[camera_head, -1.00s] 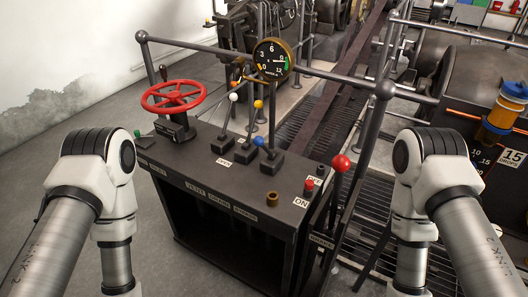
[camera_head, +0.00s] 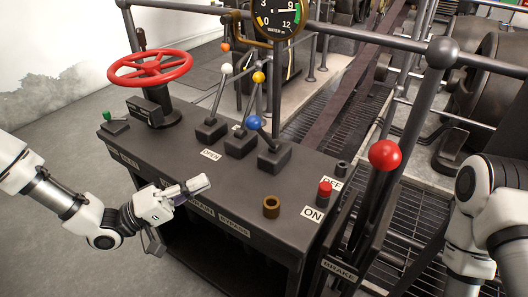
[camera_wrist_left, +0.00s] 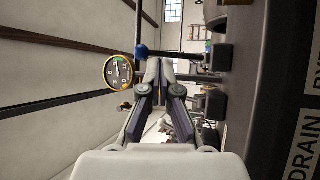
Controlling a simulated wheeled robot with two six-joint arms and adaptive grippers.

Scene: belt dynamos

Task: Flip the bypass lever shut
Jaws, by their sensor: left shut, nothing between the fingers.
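The console top carries a row of levers with white (camera_head: 226,68), yellow (camera_head: 258,77) and blue (camera_head: 254,122) knobs. The blue-knobbed lever, rightmost and nearest the BYPASS label (camera_head: 234,228), leans left from its black base (camera_head: 275,156). My left gripper (camera_head: 205,183) is shut and empty over the console's front edge, in front of the levers and apart from them. It partly hides the front labels. In the left wrist view, the blue knob (camera_wrist_left: 141,50) appears just beyond and left of the fingertips (camera_wrist_left: 160,64). My right gripper is out of view.
A red handwheel (camera_head: 150,67) stands on the console's left. A brass cup (camera_head: 271,206), a red button (camera_head: 325,188) and the red-knobbed brake lever (camera_head: 385,155) are on the right. A round gauge (camera_head: 277,18) and a railing are behind.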

